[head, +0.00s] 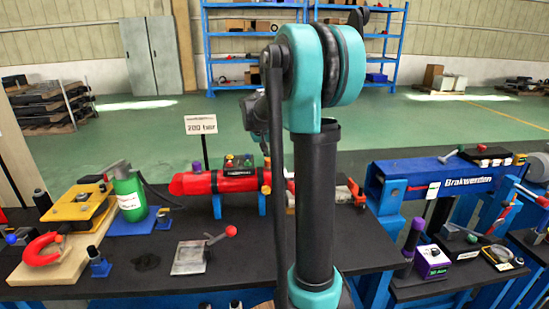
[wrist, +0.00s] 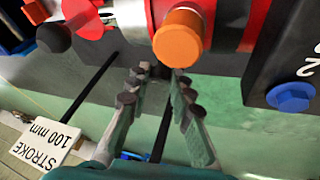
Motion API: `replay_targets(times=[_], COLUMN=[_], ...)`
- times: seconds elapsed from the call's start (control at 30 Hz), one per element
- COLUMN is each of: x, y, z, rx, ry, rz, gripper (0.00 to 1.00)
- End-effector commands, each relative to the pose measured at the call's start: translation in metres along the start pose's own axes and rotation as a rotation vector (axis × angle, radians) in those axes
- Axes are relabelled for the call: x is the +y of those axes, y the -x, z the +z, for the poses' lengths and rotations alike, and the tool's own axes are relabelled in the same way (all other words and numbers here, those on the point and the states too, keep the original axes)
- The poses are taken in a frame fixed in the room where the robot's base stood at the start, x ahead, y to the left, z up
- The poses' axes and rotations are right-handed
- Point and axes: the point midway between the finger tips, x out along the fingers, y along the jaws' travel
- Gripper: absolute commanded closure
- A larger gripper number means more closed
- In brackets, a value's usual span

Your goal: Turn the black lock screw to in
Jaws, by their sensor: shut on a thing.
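My gripper (wrist: 160,75) shows in the wrist view, with its two dark-padded fingers closed in from both sides. It is shut on a small dark piece (wrist: 155,84), which appears to be the black lock screw. The fingers cover most of it, and I cannot tell how far in it sits. It is at the edge of the red cylinder (wrist: 231,20), close beside an orange knob (wrist: 180,38).
In the wrist view a black knob (wrist: 53,38), a blue bolt head (wrist: 291,97) and a "STROKE 100 mm" sign (wrist: 45,140) are near the fingers. In the head view a green bottle (head: 130,195) and a red-knobbed lever plate (head: 190,258) stand on the bench (head: 250,262).

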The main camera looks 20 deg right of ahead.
Motion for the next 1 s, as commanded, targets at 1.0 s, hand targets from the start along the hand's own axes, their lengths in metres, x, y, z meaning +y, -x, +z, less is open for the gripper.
replay_targets(times=[1.0], x=[-0.0113], y=[-0.0038], z=[-0.0033], rx=[-0.001], ry=[-0.517], rz=[0.61], gripper=[1.0])
